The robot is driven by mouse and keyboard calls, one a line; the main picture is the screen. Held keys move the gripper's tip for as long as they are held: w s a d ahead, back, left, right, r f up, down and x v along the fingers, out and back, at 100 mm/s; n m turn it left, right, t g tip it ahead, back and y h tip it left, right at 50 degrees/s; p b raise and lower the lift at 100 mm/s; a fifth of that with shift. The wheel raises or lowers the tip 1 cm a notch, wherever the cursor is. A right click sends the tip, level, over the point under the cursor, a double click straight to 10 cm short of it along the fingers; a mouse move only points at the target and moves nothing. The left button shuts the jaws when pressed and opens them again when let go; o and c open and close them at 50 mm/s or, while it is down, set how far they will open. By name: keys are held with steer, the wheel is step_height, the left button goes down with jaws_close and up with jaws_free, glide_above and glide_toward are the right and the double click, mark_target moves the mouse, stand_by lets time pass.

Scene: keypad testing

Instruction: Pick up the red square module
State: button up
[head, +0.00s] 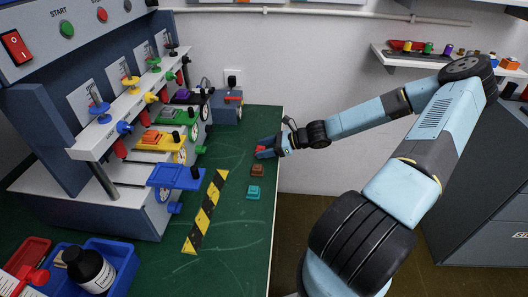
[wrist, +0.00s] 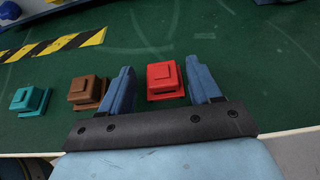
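The red square module (wrist: 164,80) sits on the green table top and shows between the two blue fingers of my gripper (wrist: 162,88) in the wrist view. The fingers are apart, with a small gap visible on each side of the module. In the head view my gripper (head: 266,148) is low over the table near its right edge, and only a bit of the red module (head: 260,149) shows beside the fingers. A brown square module (wrist: 87,91) and a teal one (wrist: 30,100) sit in a row to the left of the red one in the wrist view.
The brown module (head: 261,170) and teal module (head: 254,192) also show in the head view. A yellow-black striped strip (head: 206,212) lies on the table. A test machine with coloured knobs (head: 120,140) stands at left. A blue tray (head: 112,252) holds a dark bottle (head: 90,268).

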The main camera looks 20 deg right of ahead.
steer(key=c, duration=0.8)
steer(key=shift+r, duration=0.1)
